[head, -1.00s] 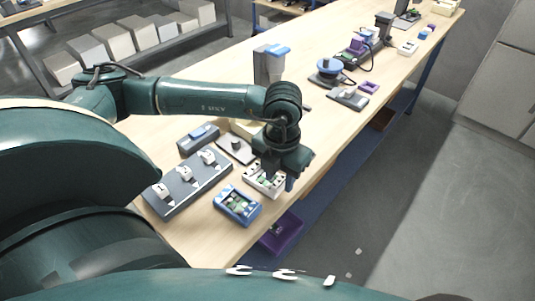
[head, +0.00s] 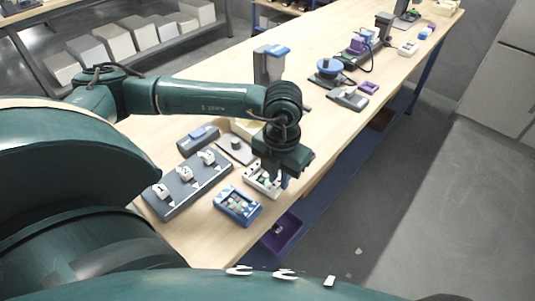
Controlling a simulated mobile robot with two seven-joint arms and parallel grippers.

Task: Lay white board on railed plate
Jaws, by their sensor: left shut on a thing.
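The white board (head: 254,184), a pale block with dark and green parts on top, lies near the table's front edge. My left gripper (head: 277,178) points down over its right end, shut on it; the gripper hides that end and the exact contact. The board looks level and on or very close to the table. I cannot make out for certain which thing is the railed plate; a flat grey plate (head: 229,149) with a dark knob lies just behind the board, partly hidden by my arm. My right gripper is out of view.
A blue tray-like block (head: 237,206) lies close in front of the white board. A long grey base (head: 185,190) with three white switches is to the left. A purple bin (head: 287,238) sits below the edge. More devices stand farther along the table.

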